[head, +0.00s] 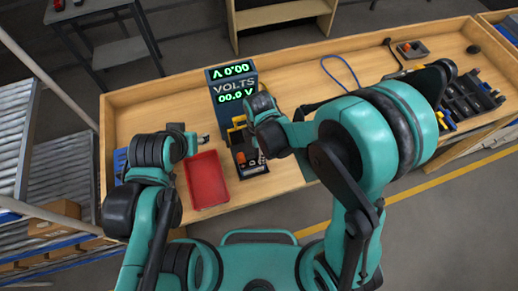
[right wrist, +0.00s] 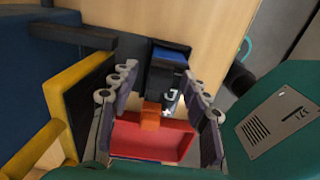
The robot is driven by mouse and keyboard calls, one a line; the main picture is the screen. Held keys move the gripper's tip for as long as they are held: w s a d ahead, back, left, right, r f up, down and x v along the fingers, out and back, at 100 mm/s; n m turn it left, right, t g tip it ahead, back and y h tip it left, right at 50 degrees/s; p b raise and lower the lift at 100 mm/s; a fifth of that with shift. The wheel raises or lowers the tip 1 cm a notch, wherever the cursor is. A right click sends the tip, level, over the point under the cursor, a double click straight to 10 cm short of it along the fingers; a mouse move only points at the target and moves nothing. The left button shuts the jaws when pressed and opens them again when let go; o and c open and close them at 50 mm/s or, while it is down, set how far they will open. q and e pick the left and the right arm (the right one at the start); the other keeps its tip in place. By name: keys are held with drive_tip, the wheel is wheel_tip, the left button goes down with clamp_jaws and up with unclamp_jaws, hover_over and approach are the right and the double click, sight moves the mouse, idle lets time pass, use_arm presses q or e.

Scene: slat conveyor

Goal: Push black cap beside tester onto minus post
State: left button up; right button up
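The blue tester (head: 232,92) stands at the back of the bench with lit green digits; its blue side fills the left of the right wrist view (right wrist: 70,80). In front of it sits a dark fixture (head: 252,169) with an orange part (head: 240,158). The orange part (right wrist: 151,115) shows between the fingers of my right gripper (right wrist: 158,122), with a plus mark close by. The fingers are spread apart and I see nothing clamped. I cannot make out the black cap or the minus post. My left gripper (head: 203,138) is above the bench behind the red tray; its opening is unclear.
The red tray (head: 206,180) lies left of the fixture. A yellow frame (right wrist: 80,85) stands close to my right gripper. A blue cable (head: 342,70) lies on the bench behind my right arm. Dark racks (head: 468,95) are at right.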

drive_tip(key=shift+r, duration=0.1)
wheel_tip(320, 180, up, 12)
idle(0.5)
idle(0.4)
